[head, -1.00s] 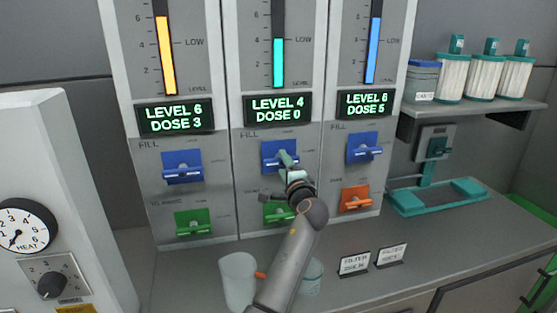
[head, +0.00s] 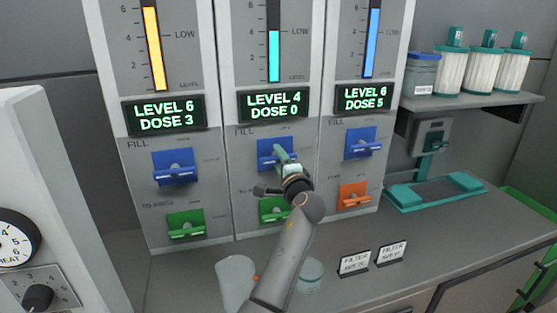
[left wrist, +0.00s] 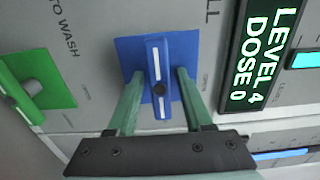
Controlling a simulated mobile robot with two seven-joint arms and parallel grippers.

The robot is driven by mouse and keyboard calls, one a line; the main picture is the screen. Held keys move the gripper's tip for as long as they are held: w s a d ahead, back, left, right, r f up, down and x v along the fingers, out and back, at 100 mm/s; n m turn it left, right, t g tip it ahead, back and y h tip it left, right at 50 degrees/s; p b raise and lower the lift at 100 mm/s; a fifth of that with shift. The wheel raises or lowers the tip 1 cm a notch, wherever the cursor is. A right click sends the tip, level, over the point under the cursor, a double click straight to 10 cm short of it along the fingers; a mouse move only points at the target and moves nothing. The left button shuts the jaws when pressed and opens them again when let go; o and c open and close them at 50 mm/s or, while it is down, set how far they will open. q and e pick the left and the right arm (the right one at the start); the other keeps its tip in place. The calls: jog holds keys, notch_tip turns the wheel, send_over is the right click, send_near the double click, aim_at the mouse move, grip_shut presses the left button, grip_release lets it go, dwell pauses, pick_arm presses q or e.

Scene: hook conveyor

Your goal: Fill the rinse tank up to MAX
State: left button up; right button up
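Three tank panels stand side by side with lit gauges and displays; no tank name is legible. My left gripper (left wrist: 160,88) is open, with one finger on each side of the handle and gaps visible. The left arm partly hides the middle green valve (head: 270,211). My right gripper is not in view.
The left display (head: 163,115) reads LEVEL 6, DOSE 3; the right (head: 365,98) reads LEVEL 6, DOSE 5. A clear beaker (head: 235,280) and a lidded jar (head: 310,275) stand near my forearm. Filter signs (head: 355,262) and a teal-framed tray (head: 435,190) are on the counter.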

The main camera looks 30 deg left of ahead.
pick_arm(q)
grip_shut()
